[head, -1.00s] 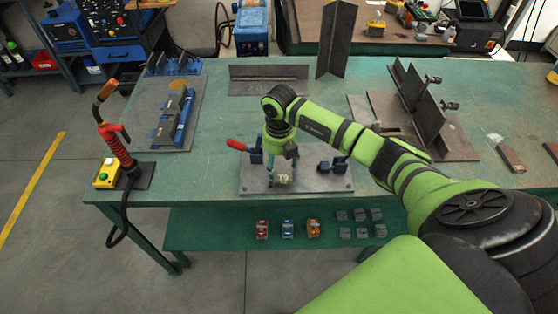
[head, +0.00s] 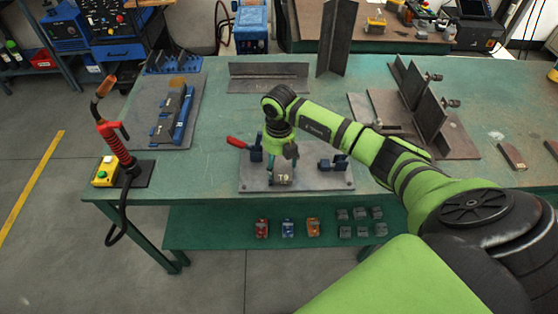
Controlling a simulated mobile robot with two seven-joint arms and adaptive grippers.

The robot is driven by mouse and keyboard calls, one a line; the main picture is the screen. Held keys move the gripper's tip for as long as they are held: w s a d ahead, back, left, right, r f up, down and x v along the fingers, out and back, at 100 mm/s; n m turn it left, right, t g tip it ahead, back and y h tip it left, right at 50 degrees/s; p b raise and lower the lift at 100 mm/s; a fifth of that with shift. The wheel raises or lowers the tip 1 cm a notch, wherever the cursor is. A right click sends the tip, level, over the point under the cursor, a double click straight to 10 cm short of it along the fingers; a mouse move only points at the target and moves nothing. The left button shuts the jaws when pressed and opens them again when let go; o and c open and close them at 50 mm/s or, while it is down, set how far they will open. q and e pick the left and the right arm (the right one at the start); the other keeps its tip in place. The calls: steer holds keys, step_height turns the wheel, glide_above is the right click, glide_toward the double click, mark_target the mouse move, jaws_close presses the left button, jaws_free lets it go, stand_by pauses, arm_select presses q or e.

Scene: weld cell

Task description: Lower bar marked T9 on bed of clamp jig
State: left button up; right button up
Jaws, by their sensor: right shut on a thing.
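The clamp jig's grey bed (head: 325,180) lies near the front edge of the green table. A clamp with a red handle (head: 237,142) stands on its left part, and dark blue blocks (head: 333,163) stand on its right part. My right gripper (head: 281,174) points down over the bed, between these fixtures. It is shut on the bar marked T9 (head: 283,180), whose label faces the camera. The bar is at or just above the bed; I cannot tell whether it touches. The gripper hides part of the bar. My left gripper is not in view.
A red welding torch (head: 114,145) on a stand is at the table's left corner. Dark angle steel (head: 268,78) stands at the back, and a larger fixture (head: 465,143) is at right. Small clamps (head: 288,228) sit on the lower shelf.

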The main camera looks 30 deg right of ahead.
steer(key=shift+w+r, duration=0.1)
steer(key=o, duration=1.2)
step_height(320, 180, up, 8)
steer(key=shift+r, duration=0.1)
steer(key=shift+a, duration=0.1)
